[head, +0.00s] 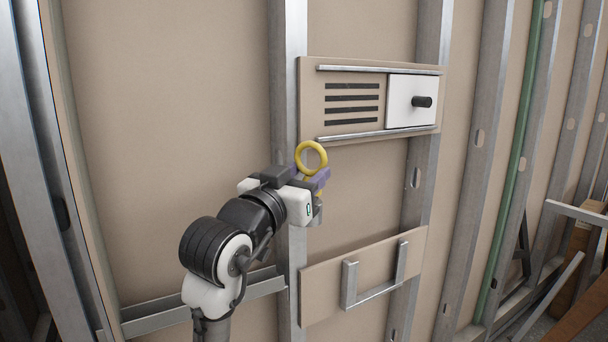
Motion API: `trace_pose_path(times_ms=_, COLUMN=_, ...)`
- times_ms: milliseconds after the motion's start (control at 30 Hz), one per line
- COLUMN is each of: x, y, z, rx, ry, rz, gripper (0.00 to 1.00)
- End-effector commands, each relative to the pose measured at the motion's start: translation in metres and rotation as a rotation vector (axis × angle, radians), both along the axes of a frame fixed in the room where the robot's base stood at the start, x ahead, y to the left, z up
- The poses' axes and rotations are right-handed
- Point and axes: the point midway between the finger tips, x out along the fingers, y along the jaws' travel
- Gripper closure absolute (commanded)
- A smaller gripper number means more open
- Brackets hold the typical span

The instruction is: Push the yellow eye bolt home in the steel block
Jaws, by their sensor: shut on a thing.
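The yellow eye bolt (311,145) stands with its ring upright above my gripper, near the middle of the head view. My gripper (309,178), with purple fingertips, is shut on the eye bolt just below or at the base of its ring. A bit of yellow shows below the fingers. A small grey metal piece, apparently the steel block (318,214), shows under the fingers at the stud. Most of it is hidden behind my gripper. I cannot tell how deep the bolt's shank sits in it.
Above right, a panel (312,100) carries a slotted vent, metal rails and a white sliding plate (410,90) with a black knob. Below right, a board (325,280) holds a U-shaped metal bracket (349,285). Vertical metal studs (290,60) line the wall. A green pipe (520,150) runs at right.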

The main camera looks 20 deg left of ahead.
Motion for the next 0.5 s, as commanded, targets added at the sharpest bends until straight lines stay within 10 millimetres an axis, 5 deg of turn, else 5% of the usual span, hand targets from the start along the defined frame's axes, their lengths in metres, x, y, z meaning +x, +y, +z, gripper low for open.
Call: trace_pose_path(times_ms=500, x=0.0, y=0.0, z=-0.014, rx=0.0, ry=-0.001, rz=0.0, gripper=0.83)
